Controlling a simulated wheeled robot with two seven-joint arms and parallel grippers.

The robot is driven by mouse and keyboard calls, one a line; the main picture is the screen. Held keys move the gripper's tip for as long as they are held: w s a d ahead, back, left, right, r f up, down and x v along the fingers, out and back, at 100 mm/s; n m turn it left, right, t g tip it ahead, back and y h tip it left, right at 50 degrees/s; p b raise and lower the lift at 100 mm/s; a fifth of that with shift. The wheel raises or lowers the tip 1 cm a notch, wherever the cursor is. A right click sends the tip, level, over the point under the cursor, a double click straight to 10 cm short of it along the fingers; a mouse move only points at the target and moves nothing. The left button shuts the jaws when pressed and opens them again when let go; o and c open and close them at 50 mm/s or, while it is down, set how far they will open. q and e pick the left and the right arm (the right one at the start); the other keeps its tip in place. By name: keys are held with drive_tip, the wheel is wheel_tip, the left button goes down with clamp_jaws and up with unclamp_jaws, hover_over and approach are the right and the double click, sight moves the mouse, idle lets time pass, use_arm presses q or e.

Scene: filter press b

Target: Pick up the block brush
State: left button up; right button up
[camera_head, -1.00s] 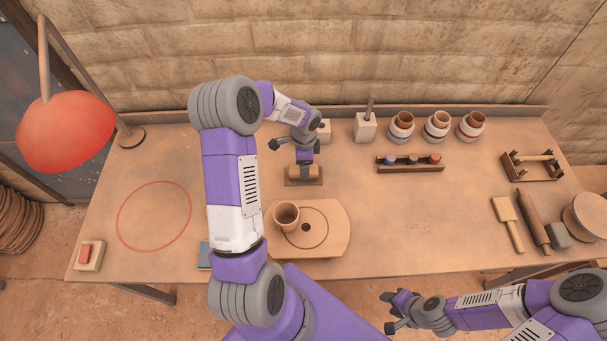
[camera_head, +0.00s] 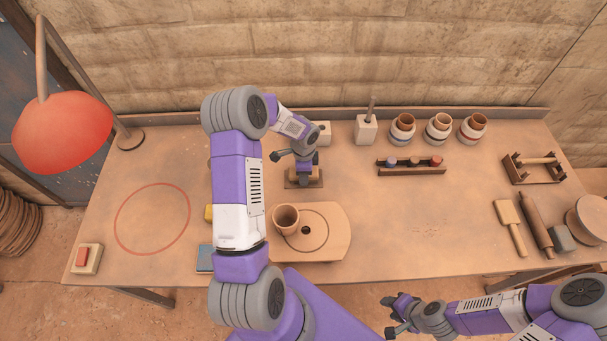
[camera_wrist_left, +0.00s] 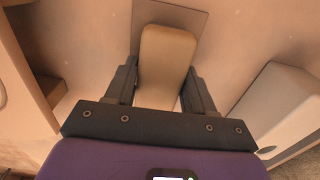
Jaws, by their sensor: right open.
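The block brush, a tan block, sits on a small brown mat (camera_head: 290,184) at the middle back of the table. In the left wrist view the block brush (camera_wrist_left: 166,55) lies between my left fingers, with its long side pointing away. My left gripper (camera_head: 303,166) is over it in the head view and covers most of it. The left gripper (camera_wrist_left: 162,75) is open in the left wrist view, a finger on each side. I cannot tell whether the fingers touch the brush. My right gripper (camera_head: 391,315) is open and empty, in front of the table.
A cup (camera_head: 286,218) stands on a tan board (camera_head: 335,245) in front of the mat. A block holder (camera_head: 366,129), several banded jars (camera_head: 437,128) and a rack of small pots (camera_head: 411,168) stand to the right. The table's middle right is clear.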

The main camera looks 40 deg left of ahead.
use_arm(q)
drive_tip(key=shift+c, duration=1.3)
drive_tip(key=shift+r, duration=0.15)
wheel_tip(320, 180, up, 10)
drive_tip(key=shift+f+p, duration=0.1)
drive_tip(key=shift+p, duration=0.85)
